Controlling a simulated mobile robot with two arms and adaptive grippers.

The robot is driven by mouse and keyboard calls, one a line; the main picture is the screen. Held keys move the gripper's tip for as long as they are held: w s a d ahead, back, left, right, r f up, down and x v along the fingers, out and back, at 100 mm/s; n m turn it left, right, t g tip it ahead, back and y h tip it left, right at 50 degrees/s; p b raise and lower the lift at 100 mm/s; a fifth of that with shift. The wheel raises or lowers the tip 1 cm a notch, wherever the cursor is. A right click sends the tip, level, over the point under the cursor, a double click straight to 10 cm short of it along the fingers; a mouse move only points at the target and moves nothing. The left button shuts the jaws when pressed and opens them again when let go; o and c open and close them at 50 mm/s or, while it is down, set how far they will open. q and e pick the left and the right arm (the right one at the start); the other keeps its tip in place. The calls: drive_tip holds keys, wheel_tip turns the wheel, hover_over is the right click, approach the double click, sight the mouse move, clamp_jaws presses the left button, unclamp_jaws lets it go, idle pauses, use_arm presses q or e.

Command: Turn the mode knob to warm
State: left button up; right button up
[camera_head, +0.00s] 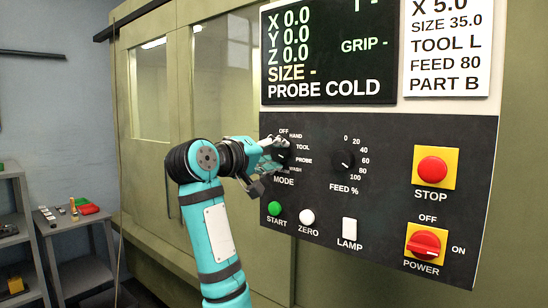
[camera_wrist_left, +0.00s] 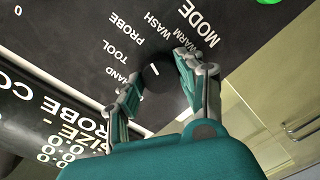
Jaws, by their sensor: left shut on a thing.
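The mode knob is a dark round knob on the black control panel (camera_head: 390,215), mostly hidden by my gripper in the head view. In the left wrist view the mode knob (camera_wrist_left: 157,75) shows between the fingers, with a short white pointer mark. The mark seems to point toward the TOOL and PROBE side; the exact setting is hard to tell. The label WARM is partly covered by a finger there. My left gripper (camera_head: 270,158) is shut on the knob, one finger on each side; it also shows in the left wrist view (camera_wrist_left: 158,85). My right gripper is not in view.
The feed knob (camera_head: 343,160) is just right of the mode knob. START (camera_head: 274,208) and ZERO (camera_head: 307,216) buttons, a lamp switch (camera_head: 349,231), a red STOP button (camera_head: 432,170) and a power knob (camera_head: 425,243) share the panel. The display (camera_head: 328,55) above reads PROBE COLD.

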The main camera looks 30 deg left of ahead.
use_arm(q)
drive_tip(key=m, duration=0.3)
drive_tip(key=shift+f, duration=0.15)
drive_tip(key=m, duration=0.4)
drive_tip(key=shift+y, duration=0.3)
drive_tip(key=m+p, duration=0.1)
drive_tip(key=m, duration=0.5)
drive_tip(key=shift+f+m+t, duration=0.1)
drive_tip(key=shift+m+t, duration=0.2)
drive_tip(key=o, duration=1.2)
drive_tip(key=shift+c, duration=0.2)
drive_tip(key=s, duration=1.2)
